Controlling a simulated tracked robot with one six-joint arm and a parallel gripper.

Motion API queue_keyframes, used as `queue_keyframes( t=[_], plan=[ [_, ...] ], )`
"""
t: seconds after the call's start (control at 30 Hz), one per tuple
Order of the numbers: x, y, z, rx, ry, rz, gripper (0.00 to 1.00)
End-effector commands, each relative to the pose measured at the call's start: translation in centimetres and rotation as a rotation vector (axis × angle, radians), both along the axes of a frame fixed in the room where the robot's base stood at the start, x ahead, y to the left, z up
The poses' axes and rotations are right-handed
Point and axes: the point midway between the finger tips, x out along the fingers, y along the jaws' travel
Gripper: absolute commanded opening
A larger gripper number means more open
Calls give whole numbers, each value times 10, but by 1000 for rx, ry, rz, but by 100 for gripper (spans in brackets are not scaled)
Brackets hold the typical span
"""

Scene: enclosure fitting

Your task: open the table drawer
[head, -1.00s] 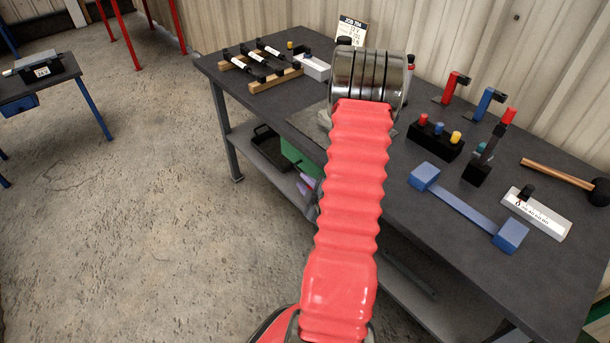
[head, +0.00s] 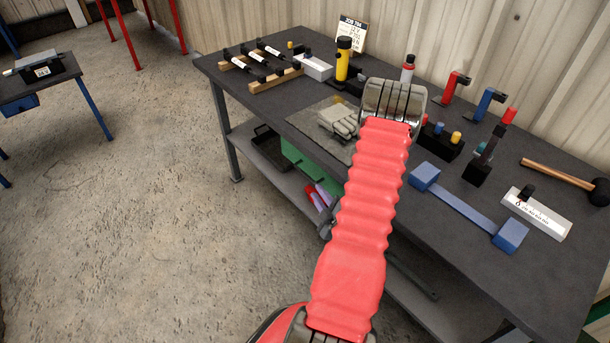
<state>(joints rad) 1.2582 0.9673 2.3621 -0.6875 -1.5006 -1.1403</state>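On the small dark table (head: 33,86) at the far left, a blue box-like part (head: 20,105) sits under the top and looks like a drawer; it is too small to tell whether it is open. No drawer shows clearly on the large workbench (head: 560,265), whose front is partly hidden behind my red arm. My gripper cannot be made out; my arm rises from the bottom middle to a metal joint over the bench, and what lies beyond is hidden.
The bench top holds gloves (head: 340,120), a yellow torch (head: 343,60), a blue handle bar (head: 467,207), a white box (head: 537,212) and a hammer (head: 560,174). The floor at left is clear.

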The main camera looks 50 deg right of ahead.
Motion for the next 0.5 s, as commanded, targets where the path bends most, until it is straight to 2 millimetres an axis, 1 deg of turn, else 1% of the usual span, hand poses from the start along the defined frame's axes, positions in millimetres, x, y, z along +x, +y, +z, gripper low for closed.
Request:
queue_keyframes(
  t=[0.17, 0.5],
  plan=[
    [19, -10, -4, -1, -2, 4, 17],
    [63, -37, -15, 0, -2, 2, 17]
  ],
)
